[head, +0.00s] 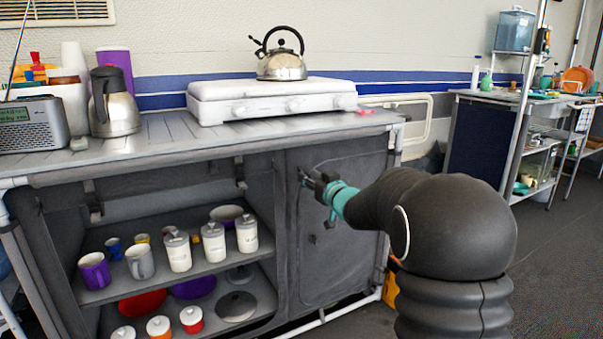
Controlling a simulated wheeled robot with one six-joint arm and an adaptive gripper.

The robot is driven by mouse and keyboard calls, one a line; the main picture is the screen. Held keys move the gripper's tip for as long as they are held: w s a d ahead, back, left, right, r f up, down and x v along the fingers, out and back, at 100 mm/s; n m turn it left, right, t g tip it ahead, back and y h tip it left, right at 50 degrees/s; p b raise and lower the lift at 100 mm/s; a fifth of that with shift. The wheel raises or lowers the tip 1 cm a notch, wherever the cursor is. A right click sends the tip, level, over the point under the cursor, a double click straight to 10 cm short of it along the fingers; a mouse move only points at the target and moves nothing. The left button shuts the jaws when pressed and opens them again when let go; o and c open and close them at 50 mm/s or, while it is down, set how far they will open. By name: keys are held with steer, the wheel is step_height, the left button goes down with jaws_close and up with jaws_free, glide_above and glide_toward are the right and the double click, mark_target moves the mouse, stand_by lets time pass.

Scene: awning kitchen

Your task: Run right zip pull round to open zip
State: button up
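The right compartment of the grey fabric kitchen unit has a closed fabric door panel (345,255) with a curved zip line along its edge. My gripper (303,177) is at the panel's upper left, close to the zip line. Its dark fingers are small here, and I cannot tell whether they are open or shut or whether they touch the fabric. The zip pull cannot be made out; the gripper may hide it. My arm comes in from the right and covers the panel's upper right part.
The left compartment is open, with mugs, canisters (178,251) and pans on its shelves. A kettle (282,55) stands on a white stove (270,100) on the worktop. A steel jug (114,102) and a radio (33,125) stand at the left. Floor is free at the lower right.

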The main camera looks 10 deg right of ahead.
mark_target(301, 170)
steer(key=x, duration=0.5)
steer(key=shift+w+a, duration=0.15)
steer(key=shift+w, duration=0.2)
jaws_close()
